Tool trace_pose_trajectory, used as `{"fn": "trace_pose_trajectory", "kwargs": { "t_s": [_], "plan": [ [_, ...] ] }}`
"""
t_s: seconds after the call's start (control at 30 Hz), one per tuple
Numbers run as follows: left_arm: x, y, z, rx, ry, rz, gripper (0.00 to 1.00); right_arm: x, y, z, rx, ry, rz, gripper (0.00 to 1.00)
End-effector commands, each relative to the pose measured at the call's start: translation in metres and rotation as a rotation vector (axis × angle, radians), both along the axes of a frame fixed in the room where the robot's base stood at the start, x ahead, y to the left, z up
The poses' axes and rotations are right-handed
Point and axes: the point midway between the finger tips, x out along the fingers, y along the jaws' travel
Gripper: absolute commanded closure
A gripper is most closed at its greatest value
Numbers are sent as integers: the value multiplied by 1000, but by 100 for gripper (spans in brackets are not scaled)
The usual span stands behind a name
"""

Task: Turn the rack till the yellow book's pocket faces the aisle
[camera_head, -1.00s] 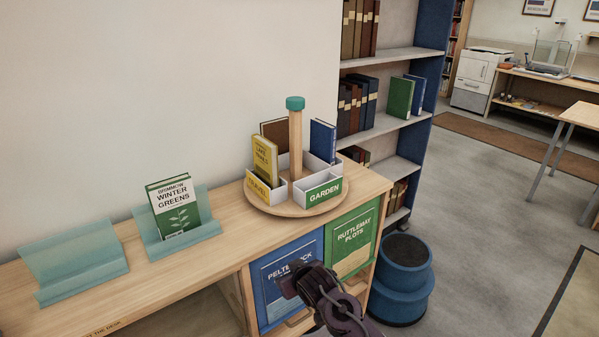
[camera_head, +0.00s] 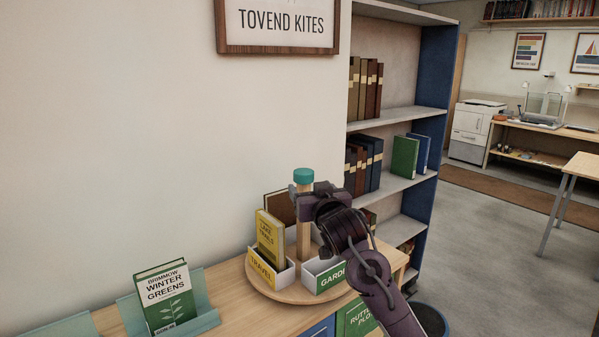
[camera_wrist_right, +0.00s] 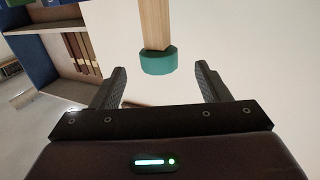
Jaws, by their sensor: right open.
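The round wooden rack (camera_head: 282,295) stands on the counter, with a wooden post capped in teal (camera_head: 303,176). The yellow book (camera_head: 270,240) stands in the white pocket labelled TRAVEL (camera_head: 261,269), at the rack's front left. A pocket labelled GARDEN (camera_head: 328,277) is at the front right, and a brown book (camera_head: 279,207) stands behind. My right gripper (camera_head: 303,192) is at the top of the post, hiding the rack's right rear. In the right wrist view the teal cap (camera_wrist_right: 158,61) lies between the open fingers, with gaps both sides. My left gripper is out of view.
A green book (camera_head: 165,296) leans on a teal stand left of the rack. The wall (camera_head: 150,120) is close behind the counter.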

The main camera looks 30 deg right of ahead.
Motion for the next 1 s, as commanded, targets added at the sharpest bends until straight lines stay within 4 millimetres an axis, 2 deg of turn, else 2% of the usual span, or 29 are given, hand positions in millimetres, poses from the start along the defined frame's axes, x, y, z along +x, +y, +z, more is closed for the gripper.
{"fn": "trace_pose_trajectory", "kwargs": {
  "t_s": [0.2, 0.4, 0.53, 0.83, 0.97, 1.0],
  "plan": [
    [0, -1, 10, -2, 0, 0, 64, 21, -9, 8, 1, -12, -3, 31],
    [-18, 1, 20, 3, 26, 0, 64, 51, -19, 8, 2, -11, -3, 31],
    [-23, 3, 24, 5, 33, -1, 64, 65, -23, 6, 2, -11, -3, 31],
    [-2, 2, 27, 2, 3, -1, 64, 74, -26, 4, 1, -11, -2, 31],
    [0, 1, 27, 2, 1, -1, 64, 74, -26, 4, 1, -11, -2, 31],
    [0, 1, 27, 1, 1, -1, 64, 74, -26, 4, 1, -11, -2, 36]
  ]
}}
